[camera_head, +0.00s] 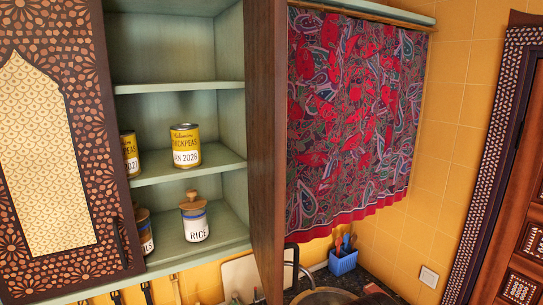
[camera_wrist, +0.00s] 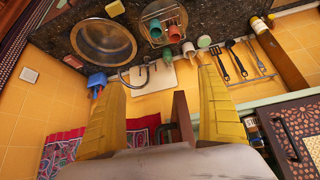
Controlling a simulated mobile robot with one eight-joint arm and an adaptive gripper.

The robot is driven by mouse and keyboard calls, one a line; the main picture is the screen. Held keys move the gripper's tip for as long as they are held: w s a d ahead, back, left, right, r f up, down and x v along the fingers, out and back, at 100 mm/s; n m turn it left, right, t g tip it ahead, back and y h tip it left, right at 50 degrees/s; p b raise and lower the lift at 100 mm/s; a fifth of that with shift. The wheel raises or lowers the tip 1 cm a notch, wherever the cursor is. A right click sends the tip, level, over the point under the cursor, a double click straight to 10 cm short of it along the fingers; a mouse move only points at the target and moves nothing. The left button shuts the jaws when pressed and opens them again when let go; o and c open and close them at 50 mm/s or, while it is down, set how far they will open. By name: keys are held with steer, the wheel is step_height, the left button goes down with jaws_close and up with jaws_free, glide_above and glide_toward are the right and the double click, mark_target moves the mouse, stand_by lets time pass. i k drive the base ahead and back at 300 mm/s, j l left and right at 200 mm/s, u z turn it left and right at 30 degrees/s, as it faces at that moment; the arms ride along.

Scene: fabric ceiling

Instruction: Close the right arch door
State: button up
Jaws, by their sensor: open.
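The right arch door (camera_head: 266,150) stands open in the head view. It shows as a tall, plain dark-brown panel jutting out at the right side of the cabinet, its patterned face turned away. In the wrist view, a narrow brown piece that looks like this door (camera_wrist: 181,117) shows between the fingers, with a dark handle (camera_wrist: 165,133) beside it. My gripper (camera_wrist: 165,90) is open, its two yellow fingers wide apart on either side of the door and handle. I cannot tell whether either finger touches the door. My gripper is not visible in the head view.
The left arch door (camera_head: 50,150) is at the left, with a dark handle. Cans (camera_head: 186,146) and a rice jar (camera_head: 194,217) stand on the green shelves. A patterned curtain (camera_head: 350,115) hangs to the right. Below are a sink (camera_wrist: 103,42), a dish rack and hanging utensils.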

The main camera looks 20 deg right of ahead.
mark_target(266, 28)
steer(key=l+u, duration=0.25)
steer(key=l, duration=0.2)
steer(key=k+l+u, duration=0.1)
steer(key=l+u, duration=0.2)
steer(key=k+l+u, duration=0.25)
steer(key=l, duration=0.25)
steer(key=i, duration=0.1)
